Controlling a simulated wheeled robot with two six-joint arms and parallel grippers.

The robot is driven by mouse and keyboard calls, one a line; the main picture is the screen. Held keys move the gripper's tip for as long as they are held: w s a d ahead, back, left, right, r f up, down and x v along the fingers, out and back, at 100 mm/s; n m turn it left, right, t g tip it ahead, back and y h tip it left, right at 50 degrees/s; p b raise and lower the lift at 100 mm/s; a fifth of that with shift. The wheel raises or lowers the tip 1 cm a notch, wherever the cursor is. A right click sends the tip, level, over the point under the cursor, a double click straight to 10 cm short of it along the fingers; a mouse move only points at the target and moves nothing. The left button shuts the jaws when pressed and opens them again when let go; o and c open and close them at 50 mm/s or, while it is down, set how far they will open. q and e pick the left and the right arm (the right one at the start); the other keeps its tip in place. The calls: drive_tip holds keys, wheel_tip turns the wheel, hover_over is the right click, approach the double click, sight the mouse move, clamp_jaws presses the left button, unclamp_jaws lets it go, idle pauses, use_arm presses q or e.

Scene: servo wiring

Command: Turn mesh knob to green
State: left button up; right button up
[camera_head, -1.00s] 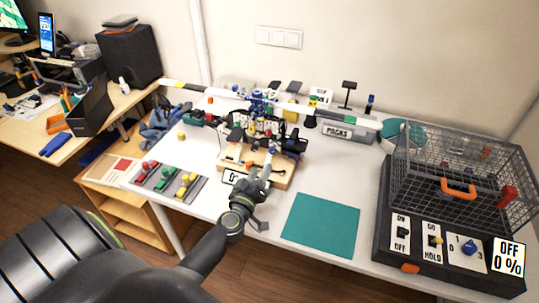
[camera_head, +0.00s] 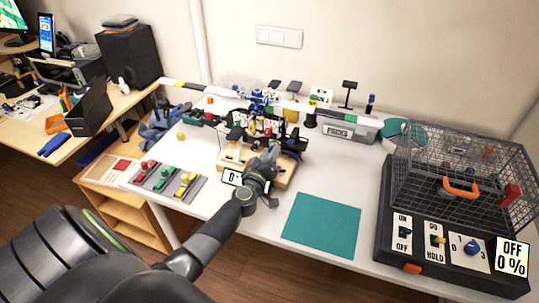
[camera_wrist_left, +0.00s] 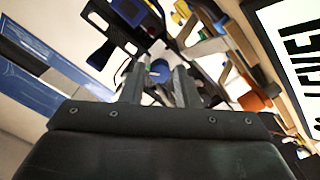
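A small wooden-based fixture (camera_head: 229,159) with dark frames and coloured parts stands mid-table. My left gripper (camera_head: 272,153) is at its front right side and covers part of it. In the left wrist view a round blue knob (camera_wrist_left: 160,70) with a pale mark shows between the two fingertips of my left gripper (camera_wrist_left: 159,78). The fingers are apart on either side of the knob; whether they touch it is unclear. The knob is hidden by my gripper in the head view. No green mark beside it can be made out. My right gripper is not in view.
A white label card (camera_head: 231,177) stands at the fixture's front. A teal mat (camera_head: 321,225) lies to the right. A wire cage box (camera_head: 460,190) with switches and an "OFF 0 %" display is at far right. Coloured connectors on grey strips (camera_head: 166,181) lie left.

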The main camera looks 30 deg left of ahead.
use_arm(q)
clamp_jaws()
drive_tip(key=shift+n, duration=0.4)
drive_tip(key=n+p, duration=0.1)
drive_tip(key=n, duration=0.2)
drive_tip(key=shift+n, duration=0.3)
drive_tip(key=n, duration=0.5)
drive_tip(key=shift+f, duration=0.1)
drive_tip(key=shift+o, duration=1.8)
unclamp_jaws()
drive_tip(key=shift+s, duration=0.1)
